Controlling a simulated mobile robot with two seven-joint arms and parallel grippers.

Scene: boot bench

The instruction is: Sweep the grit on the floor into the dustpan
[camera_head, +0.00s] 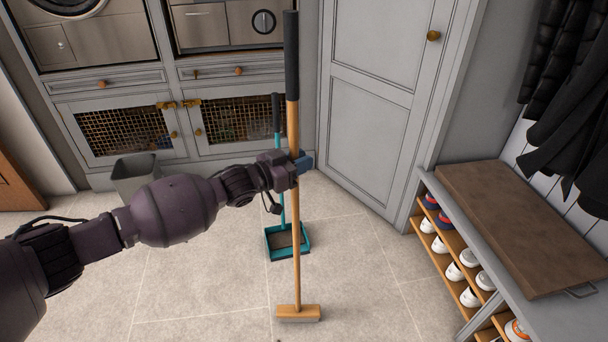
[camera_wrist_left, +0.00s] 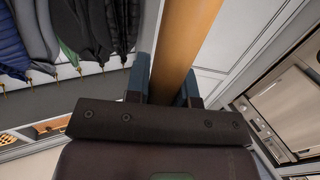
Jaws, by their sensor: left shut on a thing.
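A broom with a wooden handle and black grip (camera_head: 292,60) stands nearly upright in the head view. Its wooden head (camera_head: 298,311) with grey bristles is at the floor, near the bottom of the picture. My left gripper (camera_head: 301,164) is shut on the handle about midway up. In the left wrist view the handle (camera_wrist_left: 184,45) passes between the two blue fingers. A teal long-handled dustpan (camera_head: 271,254) sits on the floor behind the broom, partly covered by its handle. Its inside looks brownish; I cannot tell whether grit lies there. I see no clear grit on the floor. My right gripper is out of view.
A grey bin (camera_head: 133,176) stands at left by the grey cabinets (camera_head: 120,97). The tiled floor (camera_head: 210,290) around the broom is open.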

